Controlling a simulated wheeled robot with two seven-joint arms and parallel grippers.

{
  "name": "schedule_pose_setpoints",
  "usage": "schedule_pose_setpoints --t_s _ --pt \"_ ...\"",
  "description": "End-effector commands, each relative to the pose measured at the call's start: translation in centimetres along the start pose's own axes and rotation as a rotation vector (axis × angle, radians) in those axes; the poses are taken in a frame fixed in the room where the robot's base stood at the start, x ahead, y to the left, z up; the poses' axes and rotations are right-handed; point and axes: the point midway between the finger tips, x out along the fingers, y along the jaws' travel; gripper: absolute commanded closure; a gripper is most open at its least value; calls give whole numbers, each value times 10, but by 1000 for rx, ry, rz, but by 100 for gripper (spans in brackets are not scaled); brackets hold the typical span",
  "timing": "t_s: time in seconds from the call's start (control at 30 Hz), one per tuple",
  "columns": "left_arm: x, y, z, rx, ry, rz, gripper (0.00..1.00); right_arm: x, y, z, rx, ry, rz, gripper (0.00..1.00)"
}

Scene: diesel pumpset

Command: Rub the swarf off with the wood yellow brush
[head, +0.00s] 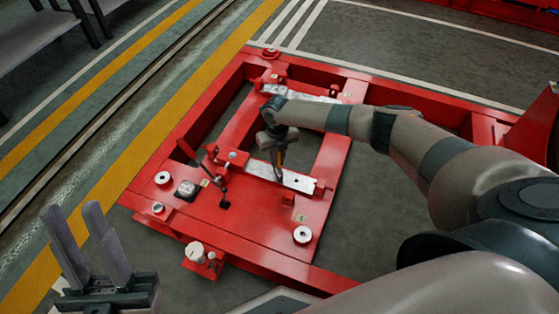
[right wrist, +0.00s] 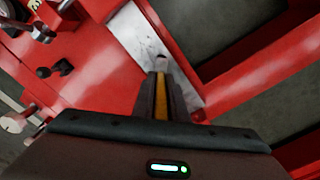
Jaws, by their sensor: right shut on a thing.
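My right gripper (head: 280,168) points down over the near pale metal plate (head: 300,181) on the red frame. It is shut on the yellow brush, whose yellow handle (right wrist: 161,103) shows between the fingers in the right wrist view. The brush's lower end is at the plate; I cannot tell if it touches. The plate also shows in the right wrist view (right wrist: 132,32), with faint grey marks; I cannot make out swarf clearly. My left gripper (head: 75,210) is open and empty at the lower left, away from the frame.
The red pumpset frame (head: 255,228) lies on the grey floor, with open gaps between its beams. A second pale plate (head: 318,95) lies farther back. A black lever (head: 218,178), a grey block (head: 187,188) and white round pads (head: 302,235) stand near the front plate.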

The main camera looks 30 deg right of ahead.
Motion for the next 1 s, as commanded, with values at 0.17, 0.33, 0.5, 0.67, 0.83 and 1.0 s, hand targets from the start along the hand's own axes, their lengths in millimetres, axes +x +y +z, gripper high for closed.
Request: schedule_pose_setpoints --t_s 0.17,0.33,0.5,0.67,0.83,1.0 --pt "0 0 0 0 0 0 69 0 0 0 0 0 0 100" --pt "-1 0 0 0 0 0 69 0 0 1 1 0 0 100" --pt "-5 0 3 0 0 0 69 2 4 4 1 0 -1 100" --pt "-6 0 4 0 0 0 69 2 7 7 1 1 -1 100" --pt "-6 0 4 0 0 0 69 1 7 7 1 1 0 100" --pt "-6 0 4 0 0 0 69 2 8 8 0 0 0 100"
